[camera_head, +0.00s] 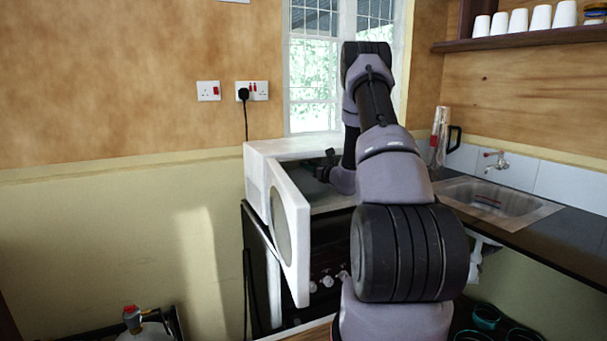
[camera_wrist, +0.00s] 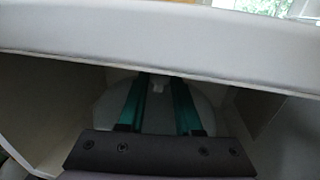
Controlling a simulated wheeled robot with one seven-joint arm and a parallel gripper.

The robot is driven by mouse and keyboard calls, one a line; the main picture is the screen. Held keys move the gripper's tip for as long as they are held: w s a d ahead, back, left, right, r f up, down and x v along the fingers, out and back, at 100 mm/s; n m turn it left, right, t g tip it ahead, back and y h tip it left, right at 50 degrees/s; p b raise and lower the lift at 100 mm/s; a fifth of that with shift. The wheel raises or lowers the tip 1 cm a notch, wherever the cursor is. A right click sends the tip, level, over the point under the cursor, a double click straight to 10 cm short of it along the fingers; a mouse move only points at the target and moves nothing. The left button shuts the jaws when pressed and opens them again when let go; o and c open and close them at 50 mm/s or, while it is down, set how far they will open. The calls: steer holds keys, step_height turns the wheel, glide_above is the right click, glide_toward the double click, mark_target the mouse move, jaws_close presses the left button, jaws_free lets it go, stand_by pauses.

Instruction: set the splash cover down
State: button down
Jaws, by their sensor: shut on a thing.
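The white microwave (camera_head: 292,150) has its door (camera_head: 289,232) swung open toward me. My gripper (camera_head: 326,163) reaches into its cavity. In the wrist view, the two green fingers of my gripper (camera_wrist: 160,82) point inward below the microwave's top front edge (camera_wrist: 160,40). They are shut on a small pale knob at their tips. The pale, round splash cover (camera_wrist: 112,108) spreads out below and around the fingers. Its far side is dim, and I cannot tell whether its rim touches the microwave floor. In the head view, my arm hides much of the opening and the cover is not discernible.
The microwave's top edge lies close above the fingers, and its side walls leave limited room. A black oven with knobs (camera_head: 328,282) is below. The sink (camera_head: 495,197) and dark counter (camera_head: 572,228) are at right. A kettle-like item (camera_head: 147,328) is at lower left.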

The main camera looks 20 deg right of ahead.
steer(key=w, duration=0.3)
steer(key=shift+w+a, duration=0.15)
steer(key=shift+a, duration=0.2)
steer(key=shift+f, duration=1.7)
steer(key=shift+f, duration=0.15)
steer(key=c, duration=0.6)
jaws_free()
steer(key=s+d, duration=0.2)
steer(key=s, duration=0.9)
steer(key=shift+s+d, duration=0.15)
steer(key=shift+s, duration=0.25)
